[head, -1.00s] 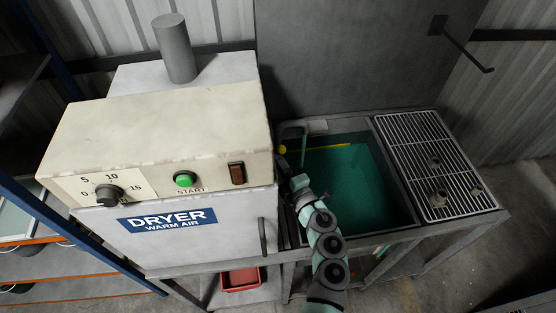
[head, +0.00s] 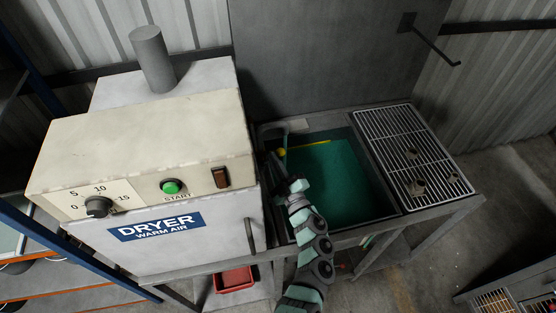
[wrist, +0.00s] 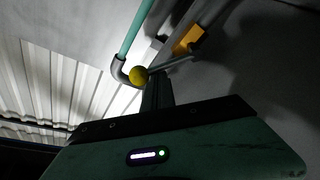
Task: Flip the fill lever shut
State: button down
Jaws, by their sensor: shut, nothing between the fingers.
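The fill lever's yellow ball knob (head: 282,152) shows at the left rear of the green-lined tank (head: 345,180), beside the bent grey pipe (head: 266,130). In the wrist view the knob (wrist: 138,75) is at the near end of a thin metal rod, close to the elbow of a green pipe (wrist: 134,32). My gripper (wrist: 157,80) is shut and empty, its tip close to the knob and rod. I cannot tell whether they touch. In the head view my gripper (head: 275,162) is dark and partly lost against the tank's left edge.
The white dryer (head: 150,150) stands close on the left of my arm. A wire drain rack (head: 395,135) with several small metal parts lies right of the tank. A grey panel rises behind. A red bin (head: 234,280) sits below.

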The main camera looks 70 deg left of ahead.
jog(key=shift+w+d+f+m+t+y+p, duration=0.15)
jog(key=shift+w+f+m+t+p, duration=0.55)
jog(key=shift+m, duration=1.45)
jog(key=shift+w+f+m+t+y+p, duration=0.15)
jog(key=shift+f+m+t+p, duration=0.4)
jog(key=shift+m+t, duration=1.15)
jog(key=shift+w+d+f+m+t+y+p, duration=0.1)
jog(key=shift+w+f+m+t+p, duration=0.55)
jog(key=shift+m, duration=2)
jog(key=shift+s+f+g, duration=0.15)
jog(key=shift+f+g, duration=0.05)
jog(key=shift+g, duration=0.05)
jog(key=shift+d, duration=0.1)
jog(key=s+d, duration=0.2)
jog(key=d, duration=1)
jog(key=shift+s+d+f, duration=0.15)
jog(key=shift+s+d, duration=0.2)
jog(key=shift+s, duration=0.05)
